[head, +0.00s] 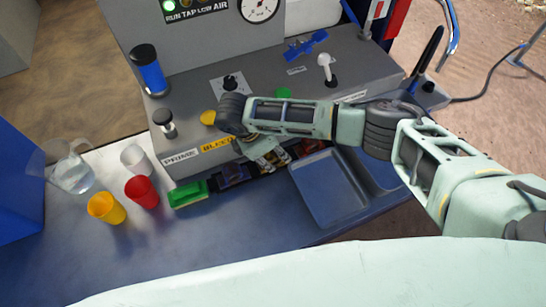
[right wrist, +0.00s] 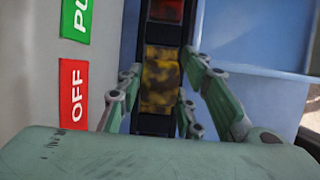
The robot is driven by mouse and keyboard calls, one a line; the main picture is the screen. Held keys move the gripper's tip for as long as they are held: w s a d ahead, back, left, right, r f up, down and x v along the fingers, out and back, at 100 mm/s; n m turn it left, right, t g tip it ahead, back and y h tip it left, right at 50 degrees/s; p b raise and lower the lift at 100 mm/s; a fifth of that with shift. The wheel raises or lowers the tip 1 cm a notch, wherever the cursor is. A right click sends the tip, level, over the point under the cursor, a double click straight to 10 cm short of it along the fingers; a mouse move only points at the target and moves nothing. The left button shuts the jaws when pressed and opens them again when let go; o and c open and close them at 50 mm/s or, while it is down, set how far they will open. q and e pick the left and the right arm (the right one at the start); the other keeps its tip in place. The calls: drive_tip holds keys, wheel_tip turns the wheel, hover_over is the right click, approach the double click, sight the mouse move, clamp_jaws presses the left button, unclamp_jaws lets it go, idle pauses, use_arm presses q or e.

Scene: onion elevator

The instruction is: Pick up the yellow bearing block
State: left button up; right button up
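The yellow bearing block (right wrist: 160,82), mottled with dark patches, sits in a narrow black rack (right wrist: 158,125) in the right wrist view. My right gripper (right wrist: 160,75) is open, with one finger on each side of the block. A small gap seems to show beside the block, though contact is hard to judge. In the head view my right gripper (head: 272,157) points down at the rack along the console's front edge and mostly hides the block. My left gripper is not in view.
A red block (right wrist: 165,10) lies in the rack just beyond the yellow one. A green block (head: 188,194) is at the rack's left end. A blue tray (head: 328,190) stands right of the gripper. Yellow (head: 106,208) and red (head: 141,191) cups stand left. The grey console (head: 200,85) rises behind.

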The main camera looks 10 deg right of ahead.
clamp_jaws()
drive_tip(key=shift+w+r, duration=0.1)
drive_tip(key=shift+r, duration=0.05)
